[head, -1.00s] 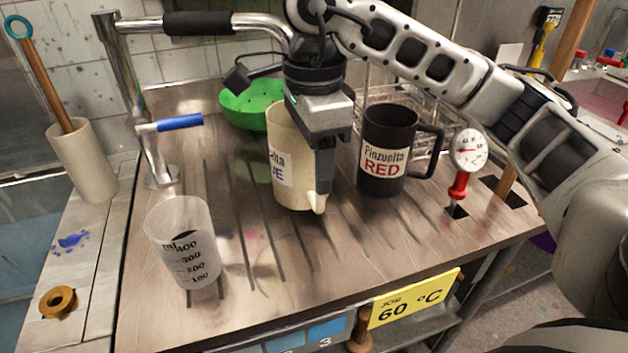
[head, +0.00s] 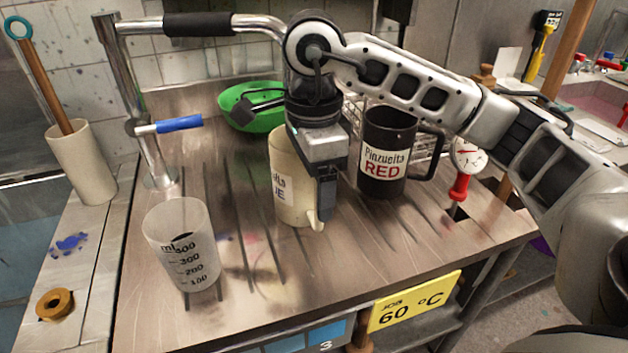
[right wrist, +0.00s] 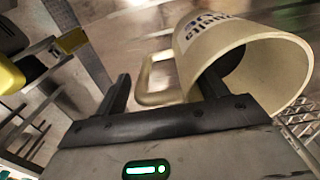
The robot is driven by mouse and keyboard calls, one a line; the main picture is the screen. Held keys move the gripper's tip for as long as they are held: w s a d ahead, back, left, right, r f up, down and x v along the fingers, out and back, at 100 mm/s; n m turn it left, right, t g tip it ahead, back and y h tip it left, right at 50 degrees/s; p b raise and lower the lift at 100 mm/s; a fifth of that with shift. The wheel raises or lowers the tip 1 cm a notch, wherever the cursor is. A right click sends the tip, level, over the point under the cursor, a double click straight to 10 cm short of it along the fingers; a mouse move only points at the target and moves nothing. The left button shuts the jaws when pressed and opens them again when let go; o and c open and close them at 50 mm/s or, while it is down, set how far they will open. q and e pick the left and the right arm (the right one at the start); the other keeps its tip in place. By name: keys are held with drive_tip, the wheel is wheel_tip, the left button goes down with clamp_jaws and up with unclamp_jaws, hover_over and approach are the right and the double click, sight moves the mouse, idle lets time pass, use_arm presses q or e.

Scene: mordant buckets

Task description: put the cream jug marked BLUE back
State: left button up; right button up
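The cream jug (head: 290,207) with the BLUE label stands upright in the middle of the metal worktop in the head view. I cannot tell whether its base touches the top. My right gripper (head: 327,200) is at its right side, over the handle, and hides part of the jug. In the right wrist view the jug's open mouth (right wrist: 285,65) faces the camera. Its handle (right wrist: 147,82) lies between the two dark fingers of the right gripper (right wrist: 165,88), one finger overlapping the rim. My left gripper is out of view.
A black jug marked RED (head: 385,180) stands close on the right. A green bowl (head: 255,122) and a wire rack lie behind. A measuring beaker (head: 182,245) stands front left, a red dial thermometer (head: 461,187) right.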

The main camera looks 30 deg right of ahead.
wheel_tip(320, 180, up, 12)
drive_tip(key=p, duration=0.3)
drive_tip(key=shift+r, duration=0.2)
idle(0.6)
